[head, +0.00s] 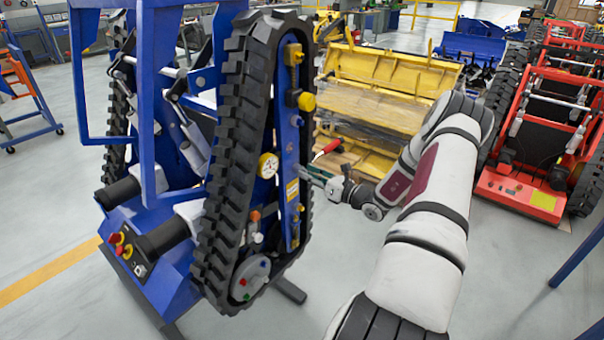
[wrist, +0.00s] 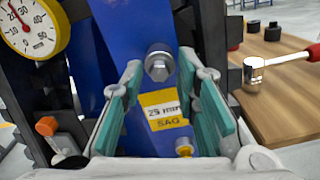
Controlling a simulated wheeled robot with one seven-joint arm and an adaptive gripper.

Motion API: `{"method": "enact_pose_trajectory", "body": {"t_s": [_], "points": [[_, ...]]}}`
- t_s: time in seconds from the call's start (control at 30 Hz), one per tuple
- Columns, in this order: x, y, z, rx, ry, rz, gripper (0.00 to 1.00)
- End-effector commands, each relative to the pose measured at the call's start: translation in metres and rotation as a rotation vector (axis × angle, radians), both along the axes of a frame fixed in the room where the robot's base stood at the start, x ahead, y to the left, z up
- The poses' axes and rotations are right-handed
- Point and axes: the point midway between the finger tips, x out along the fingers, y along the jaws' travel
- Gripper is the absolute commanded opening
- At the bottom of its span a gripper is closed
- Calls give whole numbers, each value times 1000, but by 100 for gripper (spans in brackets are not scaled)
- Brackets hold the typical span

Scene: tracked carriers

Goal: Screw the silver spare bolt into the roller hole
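A silver hex-headed bolt (wrist: 159,62) shows in the wrist view against the blue side plate (wrist: 112,60) of the track carrier, just above a yellow-and-white SAG label (wrist: 165,110). I cannot tell how deep it sits. My gripper (wrist: 160,100) is open, with its teal-padded fingers apart on either side of the label. The bolt appears between and beyond the fingertips, and nothing is clasped. In the head view my gripper (head: 308,174) reaches from the right to the blue plate (head: 289,145) inside the black track. The bolt is not clear there. I cannot make out an empty roller hole.
A dial gauge (wrist: 30,28) is left of the bolt. An orange-capped fitting (wrist: 47,126) is lower left and a brass fitting (wrist: 184,148) is below the label. A red-handled ratchet (wrist: 255,72) and black sockets (wrist: 272,32) rest on a wooden tabletop at right. Black track (head: 238,130) surrounds the plate.

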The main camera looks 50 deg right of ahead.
Motion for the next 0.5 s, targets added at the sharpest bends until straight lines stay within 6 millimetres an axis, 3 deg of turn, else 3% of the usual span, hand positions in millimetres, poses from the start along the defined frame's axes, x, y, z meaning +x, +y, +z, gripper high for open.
{"method": "enact_pose_trajectory", "body": {"t_s": [0.2, 0.5], "points": [[1, 0, -1, -231, -17, 0, 28], [0, 0, 0, -269, -20, 0, 28]]}}
